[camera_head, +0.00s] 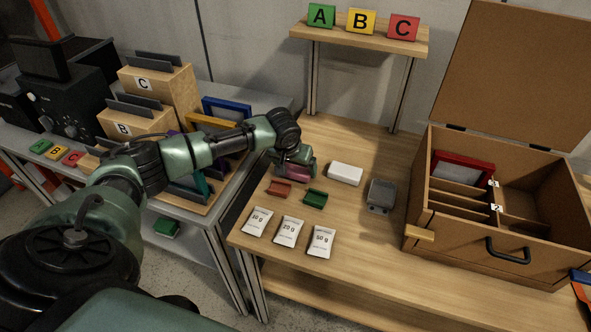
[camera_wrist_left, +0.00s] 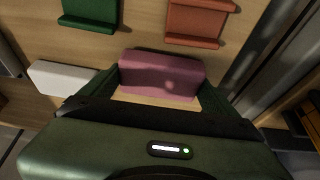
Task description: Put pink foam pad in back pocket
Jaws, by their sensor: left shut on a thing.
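The pink foam pad (camera_head: 293,173) is on the wooden table, at the end of my left arm in the head view. My left gripper (camera_head: 295,160) is over it and shut on it. In the left wrist view the pink foam pad (camera_wrist_left: 160,74) sits between the two dark green fingers. I cannot tell whether it touches the table. The open brown case (camera_head: 455,238) at the right has several compartments split by dividers. A red-framed panel (camera_head: 462,168) stands in its back left part. My right gripper is not in view.
A red holder (camera_head: 279,188), a green holder (camera_head: 315,198), a white block (camera_head: 345,174) and a grey box (camera_head: 381,195) lie near the gripper. Labelled packets (camera_head: 289,232) lie in front. The case's lid (camera_head: 523,70) stands up behind it. A shelf (camera_head: 360,34) holds letter signs.

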